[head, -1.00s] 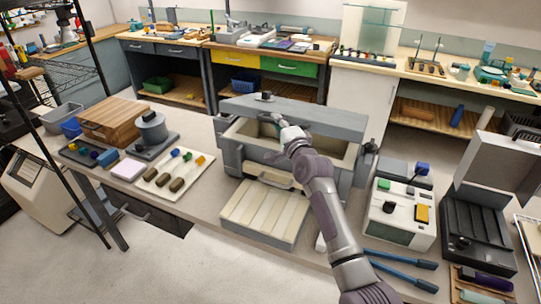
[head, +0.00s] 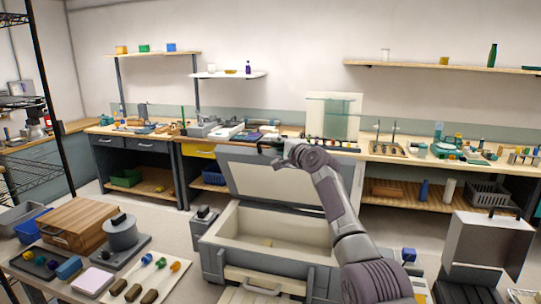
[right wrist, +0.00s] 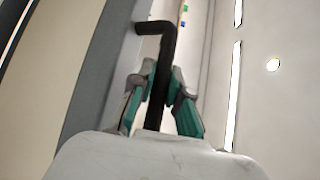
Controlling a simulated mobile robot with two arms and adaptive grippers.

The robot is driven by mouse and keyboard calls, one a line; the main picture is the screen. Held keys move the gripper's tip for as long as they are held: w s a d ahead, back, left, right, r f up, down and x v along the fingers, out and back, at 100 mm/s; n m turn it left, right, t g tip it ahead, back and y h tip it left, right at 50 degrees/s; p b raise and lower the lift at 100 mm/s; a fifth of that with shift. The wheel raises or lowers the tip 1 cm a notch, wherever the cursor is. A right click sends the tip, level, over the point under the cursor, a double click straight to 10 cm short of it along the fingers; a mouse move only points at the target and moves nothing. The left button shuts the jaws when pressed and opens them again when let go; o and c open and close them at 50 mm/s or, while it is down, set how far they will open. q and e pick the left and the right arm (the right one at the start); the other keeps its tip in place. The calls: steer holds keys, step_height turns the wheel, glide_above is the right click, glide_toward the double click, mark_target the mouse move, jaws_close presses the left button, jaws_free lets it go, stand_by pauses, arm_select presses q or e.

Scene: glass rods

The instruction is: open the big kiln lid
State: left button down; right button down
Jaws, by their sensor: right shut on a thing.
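The big kiln (head: 225,238) is a grey box with a cream interior on the table in the head view. Its lid (head: 275,183) is raised steeply at the back, with the cream underside facing me. My right gripper (head: 277,149) is at the lid's top edge. In the right wrist view, my right gripper (right wrist: 160,95) is shut on the black bar-shaped lid handle (right wrist: 167,50), between its teal pads. The grey lid edge (right wrist: 95,80) runs beside the handle. My left gripper is not in view.
A grey box with a raised lid (head: 478,245) stands at the right. The kiln's front drawer handle (head: 250,287) faces me.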

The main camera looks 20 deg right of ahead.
steer(key=shift+w+d+r, duration=0.15)
steer(key=shift+w+d, duration=0.1)
steer(key=shift+w, duration=0.15)
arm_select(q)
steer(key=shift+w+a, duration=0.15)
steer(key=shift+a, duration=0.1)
arm_select(e)
steer(key=shift+w+r, duration=0.1)
steer(key=c, duration=1.1)
jaws_free()
steer(key=shift+c, duration=0.2)
steer(key=v, duration=1.2)
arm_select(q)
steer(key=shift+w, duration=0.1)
